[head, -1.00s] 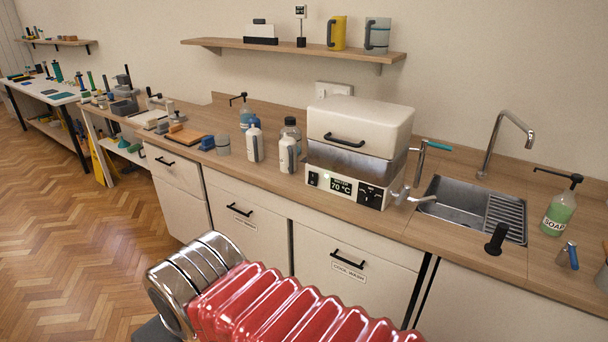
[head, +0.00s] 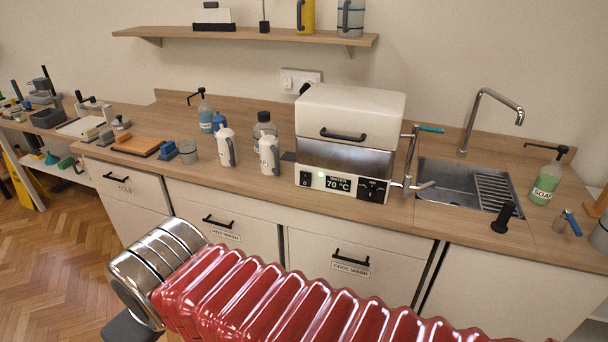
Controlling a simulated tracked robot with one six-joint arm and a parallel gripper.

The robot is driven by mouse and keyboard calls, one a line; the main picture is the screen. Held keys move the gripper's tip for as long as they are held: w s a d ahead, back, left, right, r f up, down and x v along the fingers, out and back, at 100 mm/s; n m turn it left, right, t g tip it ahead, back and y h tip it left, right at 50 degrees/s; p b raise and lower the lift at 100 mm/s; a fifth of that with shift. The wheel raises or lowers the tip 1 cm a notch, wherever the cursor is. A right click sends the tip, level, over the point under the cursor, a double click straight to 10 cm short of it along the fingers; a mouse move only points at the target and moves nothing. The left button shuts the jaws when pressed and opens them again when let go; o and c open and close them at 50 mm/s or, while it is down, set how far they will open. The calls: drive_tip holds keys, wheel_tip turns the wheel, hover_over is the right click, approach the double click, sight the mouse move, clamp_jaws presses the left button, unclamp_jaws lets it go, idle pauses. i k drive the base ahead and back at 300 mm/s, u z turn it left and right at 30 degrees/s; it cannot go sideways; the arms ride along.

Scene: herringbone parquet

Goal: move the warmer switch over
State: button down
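The warmer (head: 348,145) is a white and steel box with a closed white lid and a black lid handle, standing on the counter in the head view. Its front panel reads "WATER 70 °C" and shows a small green light. A black rocker switch (head: 304,179) is at the panel's left end. A black block with small controls (head: 372,190) is at its right end. I cannot tell which way the rocker is tipped. My red ribbed arm with a chrome joint crosses the bottom of the view, in front of the cabinets. My gripper is not in view.
Two white bottles and a clear bottle (head: 264,124) stand left of the warmer. A tap with a teal lever (head: 430,128) and the sink (head: 455,177) are to its right. The counter strip before the panel is narrow and clear. Drawers with black handles are below.

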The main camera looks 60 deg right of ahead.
sight(305, 177)
drive_tip(key=z, duration=0.35)
drive_tip(key=i, duration=0.6)
drive_tip(key=z, duration=0.8)
drive_tip(key=i, duration=0.5)
drive_tip(key=z, duration=0.3)
